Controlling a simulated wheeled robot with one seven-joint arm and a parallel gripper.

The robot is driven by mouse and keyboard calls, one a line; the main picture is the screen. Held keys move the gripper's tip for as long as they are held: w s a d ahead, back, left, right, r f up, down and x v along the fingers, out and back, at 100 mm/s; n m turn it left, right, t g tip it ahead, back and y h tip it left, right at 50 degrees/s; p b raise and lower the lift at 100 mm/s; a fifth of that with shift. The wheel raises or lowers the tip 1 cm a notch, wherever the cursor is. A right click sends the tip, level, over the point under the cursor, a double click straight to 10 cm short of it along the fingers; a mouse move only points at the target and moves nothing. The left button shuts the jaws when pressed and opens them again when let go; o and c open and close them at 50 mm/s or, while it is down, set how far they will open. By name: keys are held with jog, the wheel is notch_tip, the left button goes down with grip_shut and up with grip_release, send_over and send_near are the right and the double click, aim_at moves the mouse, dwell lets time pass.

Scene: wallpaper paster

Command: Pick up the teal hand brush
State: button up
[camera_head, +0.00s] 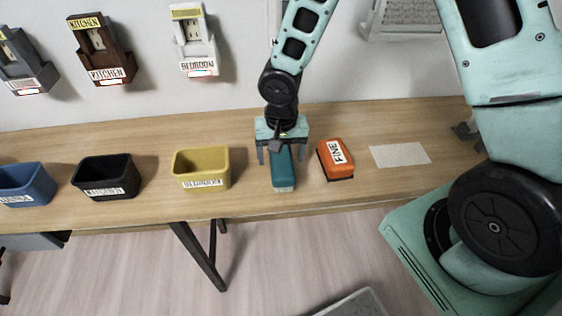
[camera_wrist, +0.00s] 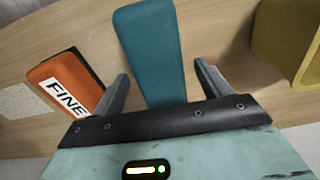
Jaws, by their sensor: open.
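The teal hand brush (camera_head: 283,172) lies on the wooden table, its long side pointing toward the front edge. In the wrist view the brush (camera_wrist: 150,50) runs between my two spread fingers. My gripper (camera_head: 281,155) is open over the brush, with one finger on each side of it. In the wrist view my gripper (camera_wrist: 162,80) shows gaps between each finger and the brush. The near end of the brush is hidden behind the gripper body in the wrist view.
An orange block marked FINE (camera_head: 336,160) lies just right of the brush. A yellow bin (camera_head: 203,170), a black bin (camera_head: 106,179) and a blue bin (camera_head: 24,184) stand to the left. A pale sheet (camera_head: 400,154) lies further right. Outlet holders hang on the wall behind.

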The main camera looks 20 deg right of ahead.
aim_at(282, 155)
jog(key=shift+f, duration=1.4)
jog(key=c, duration=1.2)
jog(key=shift+o, duration=0.2)
notch_tip(282, 155, up, 10)
jog(key=shift+r+p, duration=0.1)
jog(key=shift+p, duration=0.4)
jog(key=o, duration=0.5)
jog(key=c, duration=0.4)
jog(key=shift+d, duration=0.1)
